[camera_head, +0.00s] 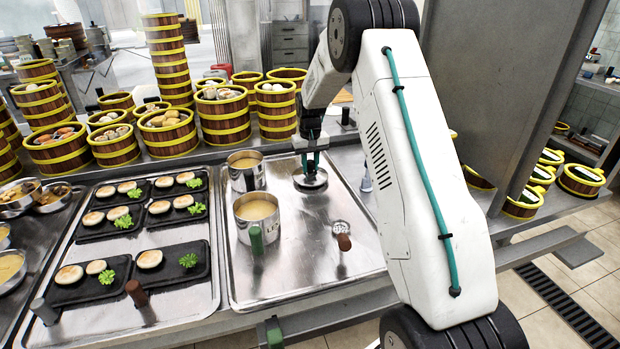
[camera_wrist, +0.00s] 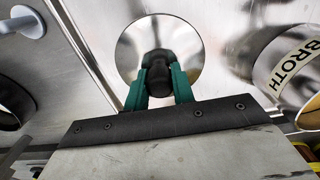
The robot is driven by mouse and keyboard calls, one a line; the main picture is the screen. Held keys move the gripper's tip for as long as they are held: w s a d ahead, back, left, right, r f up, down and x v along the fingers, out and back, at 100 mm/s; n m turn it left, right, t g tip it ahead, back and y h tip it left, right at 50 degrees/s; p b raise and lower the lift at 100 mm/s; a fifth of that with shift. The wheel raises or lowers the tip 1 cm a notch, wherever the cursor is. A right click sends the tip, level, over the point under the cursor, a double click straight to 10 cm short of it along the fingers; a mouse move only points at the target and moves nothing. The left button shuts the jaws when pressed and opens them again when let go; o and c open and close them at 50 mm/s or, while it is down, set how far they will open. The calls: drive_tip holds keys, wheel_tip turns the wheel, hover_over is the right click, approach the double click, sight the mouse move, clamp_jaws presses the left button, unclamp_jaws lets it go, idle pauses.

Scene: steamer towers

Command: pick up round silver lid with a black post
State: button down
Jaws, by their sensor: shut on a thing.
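The round silver lid (camera_head: 311,184) is at the upper right of the right-hand metal tray in the head view. Its black post stands between my fingers. In the wrist view the lid (camera_wrist: 181,50) is a shiny disc, with the dark post (camera_wrist: 160,72) at its middle. My gripper (camera_head: 311,160) is above the lid, its green fingers shut on the post from both sides. In the wrist view my gripper (camera_wrist: 160,85) covers the near edge of the disc. I cannot tell whether the lid touches the tray.
Two pots of broth, one behind (camera_head: 246,178) and one in front (camera_head: 257,228), stand left of the lid. Steamer towers (camera_head: 225,118) stand behind. The tray's middle is mostly clear.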

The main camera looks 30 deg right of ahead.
sight(310, 161)
drive_tip(key=shift+r, duration=0.45)
drive_tip(key=shift+r, duration=2.5)
